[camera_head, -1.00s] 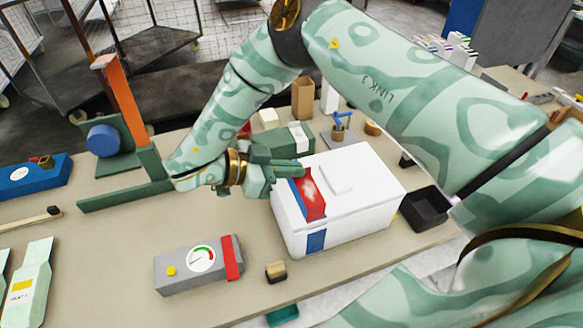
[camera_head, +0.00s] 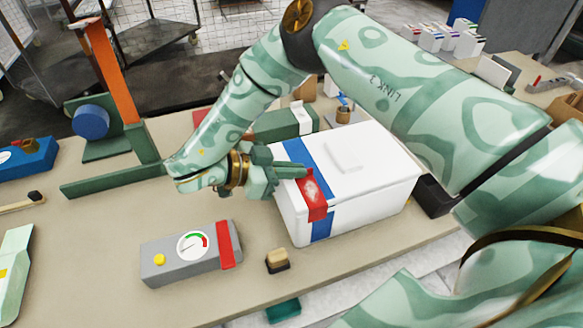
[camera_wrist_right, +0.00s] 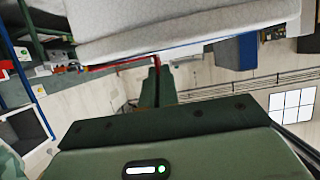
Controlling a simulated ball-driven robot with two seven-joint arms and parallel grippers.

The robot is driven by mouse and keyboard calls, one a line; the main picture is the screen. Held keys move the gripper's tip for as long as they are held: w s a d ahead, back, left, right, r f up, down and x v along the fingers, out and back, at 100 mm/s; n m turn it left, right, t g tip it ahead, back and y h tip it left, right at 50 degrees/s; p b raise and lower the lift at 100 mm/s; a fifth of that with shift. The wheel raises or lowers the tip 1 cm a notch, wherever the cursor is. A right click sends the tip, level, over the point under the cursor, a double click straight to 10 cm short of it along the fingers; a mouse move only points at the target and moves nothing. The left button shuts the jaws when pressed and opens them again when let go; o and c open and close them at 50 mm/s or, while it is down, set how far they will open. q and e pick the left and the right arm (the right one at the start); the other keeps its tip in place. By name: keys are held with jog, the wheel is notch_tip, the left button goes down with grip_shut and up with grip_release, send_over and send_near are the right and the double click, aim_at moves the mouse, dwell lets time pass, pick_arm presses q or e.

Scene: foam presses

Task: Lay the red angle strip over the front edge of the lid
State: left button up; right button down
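The red angle strip (camera_head: 313,197) has a pale patch on its face. In the head view it lies at the lid's front edge, over the blue band (camera_head: 298,150), its lower part hanging down the front. Whether it touches the lid everywhere I cannot tell. The white lid (camera_head: 375,160) closes the white box (camera_head: 360,212). My right gripper (camera_head: 300,172) is at the strip's left end, fingers close together and apparently shut on it. In the right wrist view, the fingers (camera_wrist_right: 156,72) meet the strip (camera_wrist_right: 115,65), seen as a thin red line under the white lid. My left gripper is out of view.
A grey gauge box (camera_head: 190,255) with a red band stands in front. A small tan-and-black block (camera_head: 278,261) lies right of it. A green case (camera_head: 285,124) stands behind the box and a black tray (camera_head: 435,195) to its right. The table front is mostly clear.

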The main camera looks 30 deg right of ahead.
jog(key=shift+w+f, duration=0.1)
jog(key=shift+f, duration=0.1)
jog(key=c, duration=1.6)
grip_release()
jog(key=shift+a, duration=0.1)
jog(key=b+v, duration=0.2)
jog(key=v, duration=1.4)
jog(key=shift+a, duration=0.1)
